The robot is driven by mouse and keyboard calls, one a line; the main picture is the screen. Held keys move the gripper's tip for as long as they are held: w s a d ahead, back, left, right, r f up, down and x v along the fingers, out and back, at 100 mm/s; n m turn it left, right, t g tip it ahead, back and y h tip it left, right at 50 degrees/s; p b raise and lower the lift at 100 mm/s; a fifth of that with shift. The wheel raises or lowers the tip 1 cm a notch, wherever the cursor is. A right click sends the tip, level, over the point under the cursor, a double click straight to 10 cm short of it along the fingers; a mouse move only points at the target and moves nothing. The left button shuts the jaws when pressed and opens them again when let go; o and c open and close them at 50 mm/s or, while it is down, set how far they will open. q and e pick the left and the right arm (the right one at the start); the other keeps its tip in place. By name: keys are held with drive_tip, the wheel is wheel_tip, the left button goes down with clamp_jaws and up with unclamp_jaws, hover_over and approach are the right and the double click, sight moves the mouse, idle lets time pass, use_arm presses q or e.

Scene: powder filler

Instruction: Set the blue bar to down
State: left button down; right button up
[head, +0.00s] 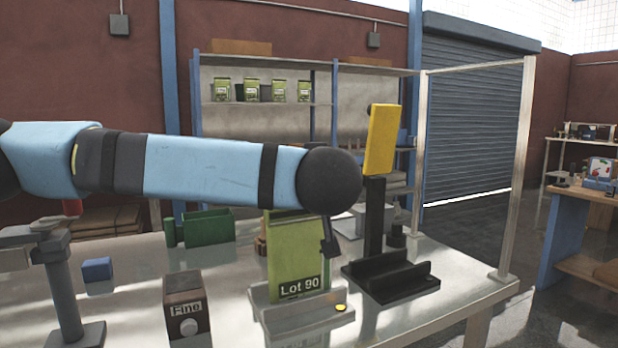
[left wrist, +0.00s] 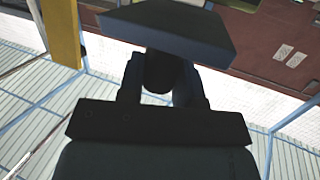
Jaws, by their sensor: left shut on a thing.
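In the left wrist view, a dark blue bar (left wrist: 170,28) lies across the top of the picture, slightly tilted. My left gripper (left wrist: 160,72) is right at it, its two fingers on either side of a dark rounded part under the bar, shut on it. In the head view my left arm reaches in from the left across the table, and its dark wrist hides the gripper and most of what is behind it. I cannot make out the bar in the head view. My right gripper is in neither view.
A yellow panel (head: 381,140) on a black post stands right of my wrist. A green "Lot 90" bag (head: 298,255) stands in a grey holder below it. A "Fine" box (head: 186,302), blue block (head: 97,268) and green bin (head: 207,226) are on the table.

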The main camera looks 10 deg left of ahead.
use_arm(q)
drive_tip(key=shift+f, duration=0.1)
drive_tip(key=c, duration=0.8)
unclamp_jaws()
drive_tip(key=shift+s, duration=0.15)
drive_tip(key=shift+s+d, duration=0.15)
drive_tip(key=shift+s, duration=0.15)
drive_tip(key=p+v, duration=0.1)
drive_tip(key=v, duration=1.2)
drive_tip(key=shift+p, duration=0.3)
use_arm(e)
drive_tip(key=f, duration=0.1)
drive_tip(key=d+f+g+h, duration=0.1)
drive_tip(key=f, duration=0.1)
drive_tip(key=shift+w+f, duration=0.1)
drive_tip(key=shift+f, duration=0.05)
